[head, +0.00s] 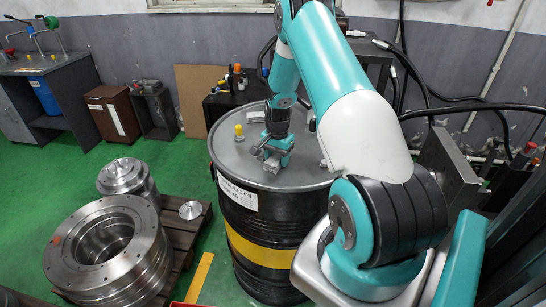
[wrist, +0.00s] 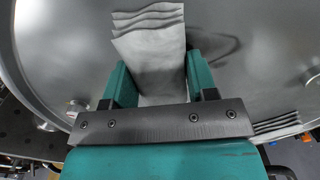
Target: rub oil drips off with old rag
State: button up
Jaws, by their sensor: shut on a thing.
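My gripper (head: 270,157) is low over the grey lid (head: 222,150) of a black drum with a yellow band. It is shut on a folded grey rag (wrist: 150,42), which sticks out beyond the two teal fingers in the wrist view. The rag is close to the lid; I cannot tell whether it touches. A dark curved patch (wrist: 228,47) shows on the lid right of the rag; I cannot tell whether it is oil or shadow. No clear oil drips show in the head view.
A yellow-capped fitting (head: 239,131) stands on the lid's left side. Another grey layered stack (wrist: 277,124) lies right of my gripper. Steel rings (head: 108,252) sit on a pallet at the left. Hoses (head: 470,106) hang at the right. Green floor is free at the left.

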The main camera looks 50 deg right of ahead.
aim_at(261, 161)
jog(key=shift+s+d, duration=0.45)
jog(key=shift+s, duration=0.35)
jog(key=shift+s+d, duration=0.4)
jog(key=shift+s, duration=0.4)
jog(key=shift+w+a+r, duration=0.1)
jog(key=shift+w+a, duration=0.4)
jog(key=shift+w, duration=0.4)
jog(key=shift+w+a+r, duration=0.1)
jog(key=shift+w+a, duration=0.35)
jog(key=shift+w, duration=0.4)
jog(key=shift+w+a+f+b, duration=0.1)
jog(key=shift+w+a+b, duration=0.25)
jog(key=shift+w+a, duration=0.5)
jog(key=shift+w+a+f+b, duration=0.15)
jog(key=shift+w+a+b, duration=0.25)
jog(key=shift+w, duration=0.85)
jog(key=shift+w+a+f+b, duration=0.1)
jog(key=shift+w+a+b, duration=0.2)
jog(key=shift+w+a, duration=0.6)
jog(key=shift+w+d, duration=0.3)
jog(key=shift+d, duration=0.1)
jog(key=shift+s+r, duration=0.1)
